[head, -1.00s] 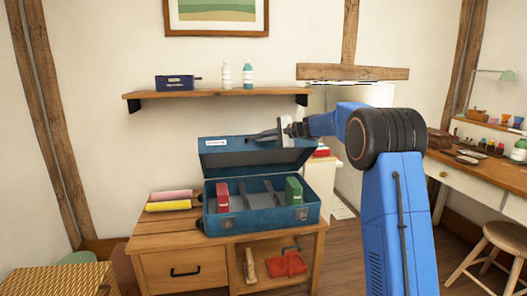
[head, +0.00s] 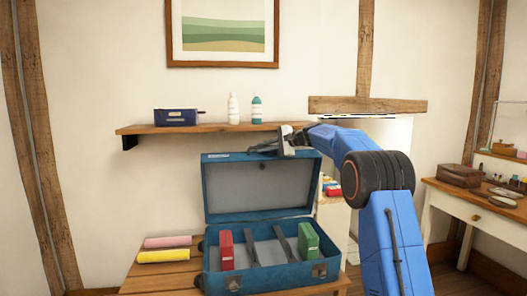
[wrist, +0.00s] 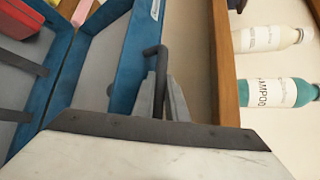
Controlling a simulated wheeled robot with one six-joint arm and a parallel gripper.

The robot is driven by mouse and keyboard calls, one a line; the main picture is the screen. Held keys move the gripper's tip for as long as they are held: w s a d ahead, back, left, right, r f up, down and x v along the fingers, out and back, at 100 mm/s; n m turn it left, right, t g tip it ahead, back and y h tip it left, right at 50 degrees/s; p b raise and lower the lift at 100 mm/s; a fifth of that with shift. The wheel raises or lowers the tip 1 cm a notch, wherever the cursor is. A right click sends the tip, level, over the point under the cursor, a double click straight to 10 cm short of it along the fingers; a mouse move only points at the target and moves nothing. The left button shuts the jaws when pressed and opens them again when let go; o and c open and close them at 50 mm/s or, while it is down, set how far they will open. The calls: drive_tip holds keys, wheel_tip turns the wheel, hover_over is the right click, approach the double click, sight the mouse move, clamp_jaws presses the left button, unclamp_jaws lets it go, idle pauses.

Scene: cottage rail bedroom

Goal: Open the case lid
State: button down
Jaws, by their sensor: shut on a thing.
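The blue case (head: 265,279) stands on the wooden cabinet with its lid (head: 235,190) raised roughly upright, showing a grey lining. Inside are a red box (head: 226,249), a green box (head: 308,241) and dark straps. In the wrist view the blue lid edge (wrist: 131,50) runs beside my gripper (wrist: 162,85).
A wall shelf (head: 210,128) is close behind and above the lid, holding a dark blue box (head: 175,117), a white bottle (head: 233,108) and a teal bottle (head: 257,109). Pink (head: 167,242) and yellow (head: 162,256) rolls lie left of the case. A desk (head: 470,210) stands at right.

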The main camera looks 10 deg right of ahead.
drive_tip(key=shift+w, duration=0.2)
drive_tip(key=c, duration=1.8)
unclamp_jaws()
drive_tip(key=shift+o, duration=0.2)
drive_tip(key=shift+s, duration=0.1)
drive_tip(key=v, duration=1.7)
drive_tip(key=shift+r, duration=0.25)
drive_tip(key=shift+s+d, duration=0.1)
drive_tip(key=shift+s, duration=0.1)
